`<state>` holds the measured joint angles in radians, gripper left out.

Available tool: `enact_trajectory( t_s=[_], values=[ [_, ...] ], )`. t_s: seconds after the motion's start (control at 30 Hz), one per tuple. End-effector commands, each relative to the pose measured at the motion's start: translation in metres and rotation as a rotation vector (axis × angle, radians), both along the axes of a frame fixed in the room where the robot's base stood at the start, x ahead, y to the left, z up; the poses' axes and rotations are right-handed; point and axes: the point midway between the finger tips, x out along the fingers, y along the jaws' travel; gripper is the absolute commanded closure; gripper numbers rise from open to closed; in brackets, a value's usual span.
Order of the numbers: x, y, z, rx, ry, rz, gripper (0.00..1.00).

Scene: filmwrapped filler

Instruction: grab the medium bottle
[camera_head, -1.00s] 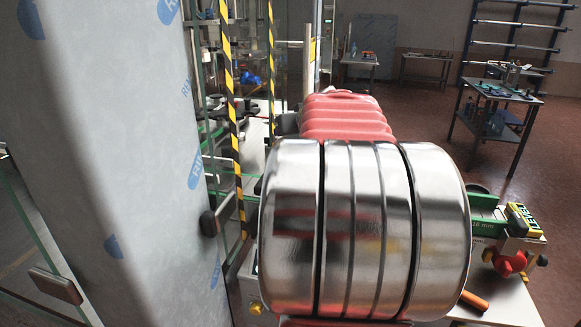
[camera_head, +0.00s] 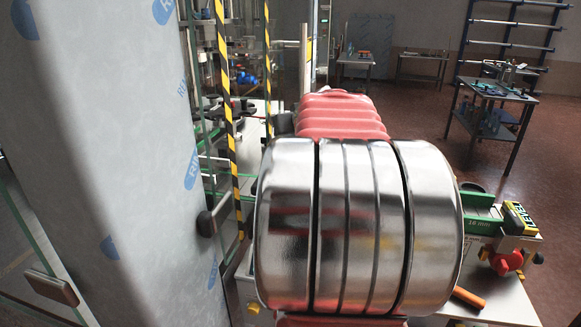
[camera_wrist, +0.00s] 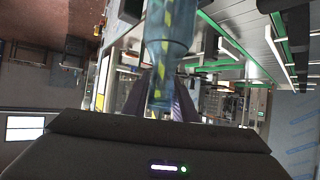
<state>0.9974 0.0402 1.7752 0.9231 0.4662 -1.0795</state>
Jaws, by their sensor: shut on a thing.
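A translucent blue bottle (camera_wrist: 168,38) stands out in the wrist view, at top centre, between the two dark fingers of my gripper (camera_wrist: 160,100). My gripper is shut on this bottle. The bottle's far end runs out of the top of the picture, so its whole length is hidden. The picture does not show its size against other bottles. In the head view my own silver and red arm fills the middle and hides the gripper and the bottle.
A tall film-wrapped panel (camera_head: 110,150) stands close on the left in the head view. Yellow-black striped posts (camera_head: 229,120) and a glass-framed machine are beside it. A green-railed unit with a red knob (camera_head: 508,258) is at right. A dark work table (camera_head: 500,92) stands farther back on open floor.

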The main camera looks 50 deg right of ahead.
Motion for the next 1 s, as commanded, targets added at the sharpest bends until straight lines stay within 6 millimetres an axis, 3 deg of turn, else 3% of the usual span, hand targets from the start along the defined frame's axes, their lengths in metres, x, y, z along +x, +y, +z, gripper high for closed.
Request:
enact_trajectory(
  t_s=[0.2,0.67,0.87,1.0],
  values=[
    [0.0,0.0,0.0,0.0,0.0,0.0,1.0],
    [0.0,0.0,0.004,-0.001,-0.001,0.001,1.0],
    [0.001,0.0,0.023,-0.003,-0.003,0.002,1.0],
    [0.001,0.0,0.048,-0.005,-0.002,0.003,1.0]
  ],
)
